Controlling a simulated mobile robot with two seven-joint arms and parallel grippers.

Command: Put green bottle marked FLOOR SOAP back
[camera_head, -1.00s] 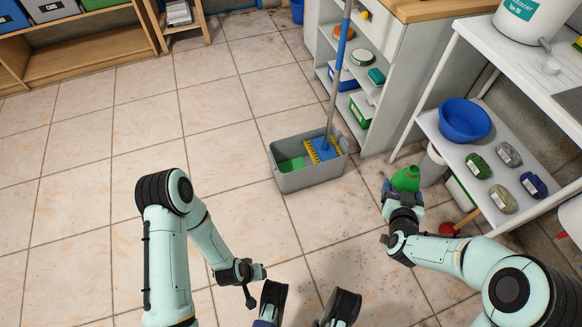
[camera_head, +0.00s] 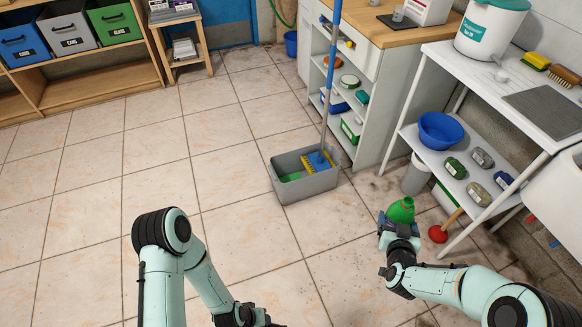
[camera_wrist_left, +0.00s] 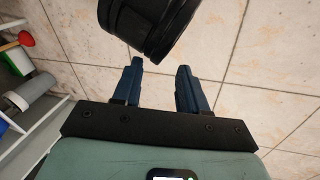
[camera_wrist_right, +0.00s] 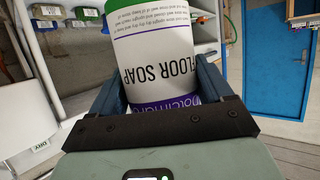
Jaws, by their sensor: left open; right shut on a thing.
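The green bottle (camera_head: 401,210) is held by my right gripper (camera_head: 398,229) above the floor, in front of the white shelf table. In the right wrist view its white label reads FLOOR SOAP (camera_wrist_right: 155,55), upside down, and the bottle (camera_wrist_right: 150,97) sits between the two fingers of the shut right gripper (camera_wrist_right: 155,92). My left gripper is hidden or out of frame in the head view. In the left wrist view the left gripper (camera_wrist_left: 158,72) is open and empty over the tiles, with a black part of my own body just beyond it.
A grey mop bucket (camera_head: 308,187) with a blue mop stands mid-floor. A white cabinet (camera_head: 365,100) stands behind. Left floor is clear.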

